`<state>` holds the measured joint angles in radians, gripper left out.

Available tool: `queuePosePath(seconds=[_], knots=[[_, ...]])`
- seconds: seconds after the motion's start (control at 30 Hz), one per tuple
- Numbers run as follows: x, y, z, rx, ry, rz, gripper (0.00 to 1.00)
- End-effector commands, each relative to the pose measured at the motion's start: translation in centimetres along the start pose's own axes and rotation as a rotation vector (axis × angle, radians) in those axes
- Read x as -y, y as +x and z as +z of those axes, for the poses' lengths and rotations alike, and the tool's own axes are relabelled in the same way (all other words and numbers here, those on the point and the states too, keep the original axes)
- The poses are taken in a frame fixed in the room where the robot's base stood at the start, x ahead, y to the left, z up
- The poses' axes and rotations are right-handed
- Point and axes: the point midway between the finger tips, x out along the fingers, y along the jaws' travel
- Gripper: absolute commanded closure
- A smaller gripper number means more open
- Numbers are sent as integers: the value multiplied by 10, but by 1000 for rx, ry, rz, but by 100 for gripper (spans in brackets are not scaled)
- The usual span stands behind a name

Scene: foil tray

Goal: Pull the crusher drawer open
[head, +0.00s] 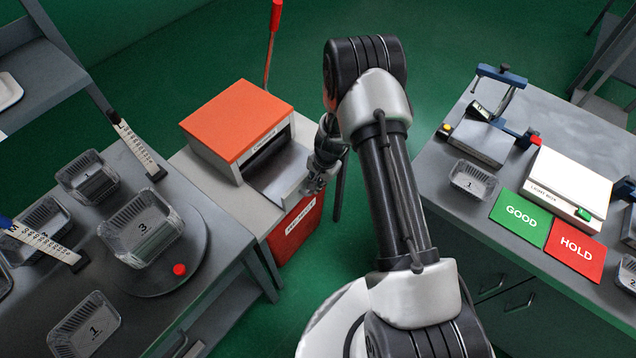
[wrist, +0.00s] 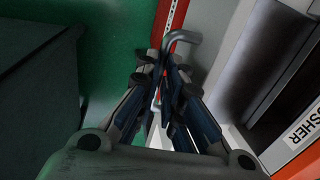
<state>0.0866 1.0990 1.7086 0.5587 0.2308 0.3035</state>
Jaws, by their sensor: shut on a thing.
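The crusher (head: 238,122) is a box with an orange top and pale grey sides, left of my arm in the head view. Its grey drawer (head: 285,172) stands out from the front opening, toward my gripper, and its inside looks empty. My gripper (head: 312,186) is at the drawer's outer end, shut on the drawer handle. In the wrist view the handle (wrist: 183,38) is a bent grey bar, and the fingers (wrist: 168,80) close around part of it. The fingers hide the rest of the handle. The crusher's label (wrist: 303,128) shows at the right edge.
A red bin (head: 292,232) stands below the drawer. A round turntable (head: 195,262) with a foil tray marked 3 (head: 140,228) is on the left bench. The right bench holds a light box (head: 568,185) and GOOD (head: 521,217) and HOLD (head: 576,249) mats. Green floor lies between.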

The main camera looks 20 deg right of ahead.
Motion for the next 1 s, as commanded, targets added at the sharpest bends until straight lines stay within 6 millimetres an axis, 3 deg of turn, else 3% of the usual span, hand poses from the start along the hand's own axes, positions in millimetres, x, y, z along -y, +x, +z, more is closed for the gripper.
queuePosePath(seconds=[0.37, 0.7, 0.87, 1.0], knots=[[-1, 1, 1, 1, 0, 2, 70], [0, -2, 0, 0, 0, 0, 70], [1, -22, -1, -3, 0, -2, 70], [1, -52, -1, -3, 0, -3, 70]])
